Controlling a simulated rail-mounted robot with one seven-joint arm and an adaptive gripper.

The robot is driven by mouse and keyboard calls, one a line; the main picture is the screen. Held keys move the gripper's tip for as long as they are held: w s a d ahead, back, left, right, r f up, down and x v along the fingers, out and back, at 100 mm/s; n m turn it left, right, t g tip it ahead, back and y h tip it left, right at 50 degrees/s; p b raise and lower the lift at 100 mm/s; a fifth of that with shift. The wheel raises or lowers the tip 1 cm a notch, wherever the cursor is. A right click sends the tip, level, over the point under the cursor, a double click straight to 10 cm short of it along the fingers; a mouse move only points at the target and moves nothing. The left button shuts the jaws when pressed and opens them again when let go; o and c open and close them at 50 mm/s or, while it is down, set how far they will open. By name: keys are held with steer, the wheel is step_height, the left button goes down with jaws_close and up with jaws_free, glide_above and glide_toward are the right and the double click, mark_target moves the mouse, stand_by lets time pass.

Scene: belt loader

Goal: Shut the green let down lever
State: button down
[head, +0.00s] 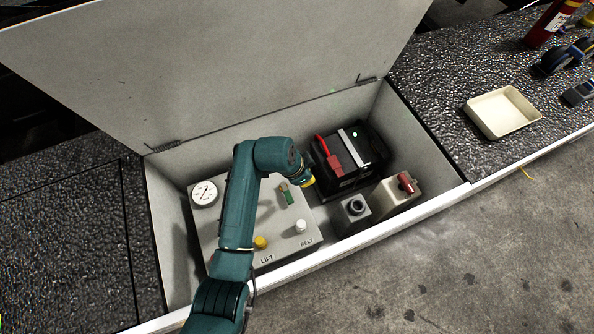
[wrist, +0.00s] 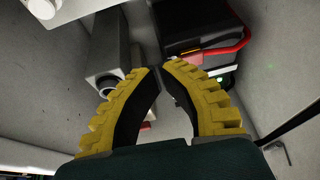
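The green lever (head: 287,195) stands on the grey control panel (head: 275,222) inside the open bin, in the head view. It has a tan piece beside its top; its exact tilt is hard to tell. My gripper (head: 307,179) is above and to the right of the lever, apart from it, near the battery's left side. In the wrist view its yellow fingers (wrist: 161,68) meet or nearly meet at the tips, with nothing seen between them. I cannot make out the lever in the wrist view.
A black battery (head: 352,165) with a red clamp (head: 331,158) stands right of my gripper. The panel has a gauge (head: 204,193), a yellow knob (head: 260,242) and a white knob (head: 300,226). Grey boxes (head: 352,213) stand near the front wall. The raised lid (head: 210,65) rises behind.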

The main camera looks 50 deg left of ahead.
mark_target(287, 193)
steer(key=shift+s+a+f+g+h, duration=0.2)
steer(key=shift+s+f+g+h, duration=0.2)
steer(key=shift+s+f, duration=0.8)
steer(key=shift+f, duration=0.1)
steer(key=b+x, duration=0.6)
steer(key=x, duration=0.5)
steer(key=s, duration=0.2)
steer(key=s+a+r+p, duration=0.1)
steer(key=shift+s+a, duration=0.1)
steer(key=shift+s, duration=0.3)
steer(key=shift+s+m, duration=0.2)
steer(key=shift+m, duration=0.1)
